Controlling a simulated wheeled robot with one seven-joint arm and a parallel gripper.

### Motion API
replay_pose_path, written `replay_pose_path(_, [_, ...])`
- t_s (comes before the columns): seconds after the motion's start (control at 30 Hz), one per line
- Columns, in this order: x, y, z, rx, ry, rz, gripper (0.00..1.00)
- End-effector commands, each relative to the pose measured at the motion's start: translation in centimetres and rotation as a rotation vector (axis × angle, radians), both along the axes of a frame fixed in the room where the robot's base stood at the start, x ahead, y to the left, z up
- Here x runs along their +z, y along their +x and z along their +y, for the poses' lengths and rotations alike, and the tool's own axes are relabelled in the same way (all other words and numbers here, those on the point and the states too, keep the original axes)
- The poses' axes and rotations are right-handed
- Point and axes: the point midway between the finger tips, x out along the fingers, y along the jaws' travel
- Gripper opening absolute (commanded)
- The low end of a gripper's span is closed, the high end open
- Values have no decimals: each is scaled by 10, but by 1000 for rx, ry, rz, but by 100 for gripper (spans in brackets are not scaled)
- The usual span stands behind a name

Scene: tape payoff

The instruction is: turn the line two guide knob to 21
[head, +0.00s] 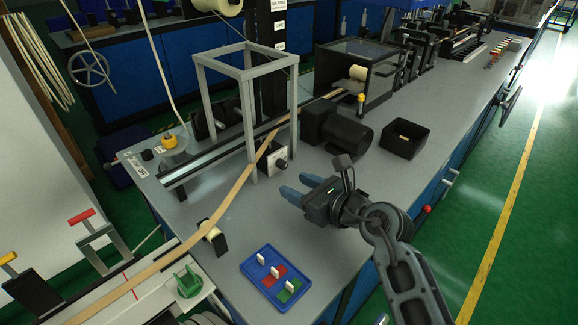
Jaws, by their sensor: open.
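A blue tray (277,266) with coloured cards lies at the front. A black motor-like cylinder (346,132) and a black open bin (406,139) stand behind my gripper. The grey frame (245,74) rises at the left. A yellow-topped knob (169,141) is farther left.

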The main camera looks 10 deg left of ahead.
Motion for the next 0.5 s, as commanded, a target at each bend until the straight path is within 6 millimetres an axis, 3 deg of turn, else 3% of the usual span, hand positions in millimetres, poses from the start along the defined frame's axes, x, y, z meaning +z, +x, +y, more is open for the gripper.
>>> replay_pose_path(0.1, [5, 27, -10, 9, -151, -69, 50])
replay_pose_path(0.23, [6, 40, -15, 14, -226, -99, 50])
replay_pose_path(0.5, [-5, 59, 4, 18, -237, -102, 50])
